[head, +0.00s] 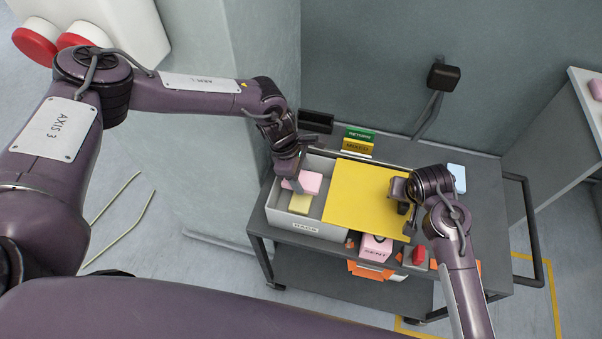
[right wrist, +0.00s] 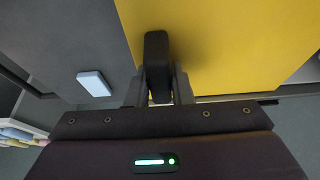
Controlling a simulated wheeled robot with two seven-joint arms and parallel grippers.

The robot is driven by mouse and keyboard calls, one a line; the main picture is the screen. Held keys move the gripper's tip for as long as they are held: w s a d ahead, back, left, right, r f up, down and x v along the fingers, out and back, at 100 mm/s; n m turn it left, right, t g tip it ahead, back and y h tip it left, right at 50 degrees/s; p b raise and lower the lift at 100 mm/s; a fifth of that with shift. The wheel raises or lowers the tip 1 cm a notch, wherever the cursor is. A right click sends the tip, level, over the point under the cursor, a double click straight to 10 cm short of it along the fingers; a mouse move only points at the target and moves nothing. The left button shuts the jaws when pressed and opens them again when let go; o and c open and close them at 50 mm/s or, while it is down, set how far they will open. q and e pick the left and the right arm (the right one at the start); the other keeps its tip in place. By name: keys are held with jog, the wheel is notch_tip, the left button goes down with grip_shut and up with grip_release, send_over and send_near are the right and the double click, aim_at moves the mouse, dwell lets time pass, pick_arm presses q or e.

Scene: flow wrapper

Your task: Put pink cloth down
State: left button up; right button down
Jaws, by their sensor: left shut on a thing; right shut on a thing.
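The pink cloth (head: 309,182) is a flat block-like piece at the left, open end of a grey bin (head: 328,235). My left gripper (head: 297,184) is shut on its left part; I cannot tell whether the cloth touches what lies below. A yellow cloth-like block (head: 300,204) lies in the bin just in front of it. A yellow lid (head: 362,195) covers the right part of the bin. My right gripper (head: 401,203) is shut on the lid's black handle (right wrist: 157,65) at its right side, and the fingers hide part of it.
The bin stands on a dark cart (head: 485,205) with a rail at the right. A light blue block (head: 457,173) lies at the cart's back right. A pink box (head: 375,247) and a red item (head: 419,256) sit in front of the lid. Green and yellow signs (head: 358,140) stand behind.

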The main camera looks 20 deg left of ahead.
pick_arm(q)
jog(key=shift+f, duration=0.4)
pick_arm(e)
jog(key=shift+w+r, duration=0.1)
pick_arm(q)
jog(key=o, duration=0.9)
jog(key=shift+o, duration=0.2)
jog(key=shift+r, duration=0.1)
jog(key=shift+r, duration=0.35)
jog(key=v, duration=1.2)
jog(key=shift+r, duration=0.15)
